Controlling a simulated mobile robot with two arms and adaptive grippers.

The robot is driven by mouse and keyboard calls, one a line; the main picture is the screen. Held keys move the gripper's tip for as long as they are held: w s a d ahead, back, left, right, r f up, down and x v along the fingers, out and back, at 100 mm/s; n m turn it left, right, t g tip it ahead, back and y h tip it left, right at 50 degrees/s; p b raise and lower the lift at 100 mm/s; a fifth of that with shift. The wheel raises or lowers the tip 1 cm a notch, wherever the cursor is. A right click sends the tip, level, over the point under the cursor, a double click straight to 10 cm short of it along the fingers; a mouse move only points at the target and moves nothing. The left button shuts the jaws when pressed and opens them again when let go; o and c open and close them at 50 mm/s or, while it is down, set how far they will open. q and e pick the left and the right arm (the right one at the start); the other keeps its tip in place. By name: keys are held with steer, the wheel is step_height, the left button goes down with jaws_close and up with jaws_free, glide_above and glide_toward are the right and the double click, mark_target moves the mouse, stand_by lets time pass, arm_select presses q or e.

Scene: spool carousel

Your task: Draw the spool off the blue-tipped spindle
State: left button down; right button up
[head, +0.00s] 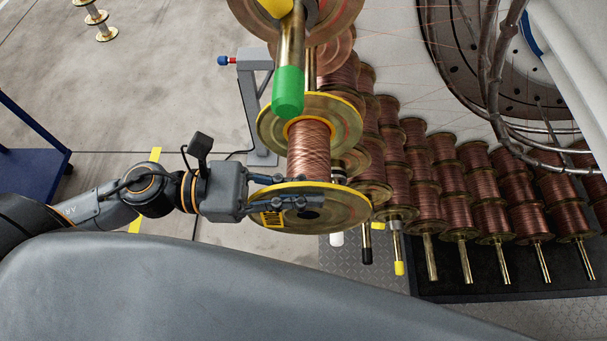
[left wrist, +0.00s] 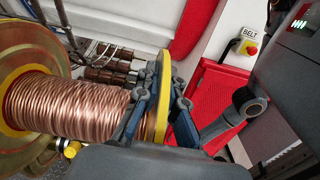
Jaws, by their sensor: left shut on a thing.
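A copper-wound spool (head: 309,150) with yellow-rimmed brass flanges hangs in the middle of the head view. My left gripper (head: 300,196) is shut on its near flange, coming from the left. In the left wrist view the fingers (left wrist: 160,95) lie on either side of the yellow flange rim, and the copper winding (left wrist: 75,108) runs off to the left. The near flange's centre hole looks dark, with no spindle tip showing in it. No blue spindle tip shows, and I cannot tell whether the spool still sits on a spindle. My right gripper is not in view.
A green-tipped spindle (head: 288,92) stands just above the held spool. White (head: 337,238), black (head: 367,256) and yellow (head: 399,268) tips show below right. Rows of copper spools (head: 450,212) fill the right.

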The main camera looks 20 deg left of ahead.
arm_select(q)
steer(key=shift+s+d+r+p, duration=0.1)
steer(key=shift+s+d+p, duration=0.1)
steer(key=shift+s+p, duration=0.35)
steer(key=shift+s+d+r+p, duration=0.1)
steer(key=shift+s+d+p, duration=0.1)
steer(key=shift+s, duration=0.5)
steer(key=shift+s+d+r+p, duration=0.1)
steer(key=shift+s+d+p, duration=0.1)
steer(key=shift+s+p, duration=0.35)
steer(key=shift+s, duration=0.15)
